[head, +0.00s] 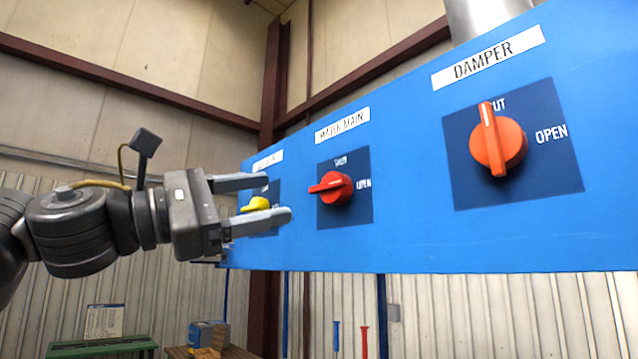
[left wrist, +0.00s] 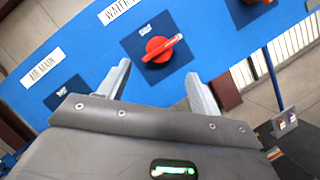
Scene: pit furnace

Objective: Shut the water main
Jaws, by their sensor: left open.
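The water main knob (head: 336,188) is red, on a dark blue square plate of the blue panel, under a WATER MAIN label. SHUT is printed above it and OPEN to its right. Its handle lies sideways; in the left wrist view the knob (left wrist: 158,50) shows its pale-marked end pointing right, away from SHUT. My left gripper (head: 276,198) is open and empty, left of the knob and apart from it in the head view. In the left wrist view the fingertips (left wrist: 158,70) spread to either side below the knob. My right gripper is not in view.
The blue panel (head: 420,240) also bears an orange damper knob (head: 497,140) pointing up at right, and a yellow knob (head: 257,204) partly behind my left fingers. A green bench (head: 100,346) and a blue box (head: 207,333) stand below. Space in front of the panel looks clear.

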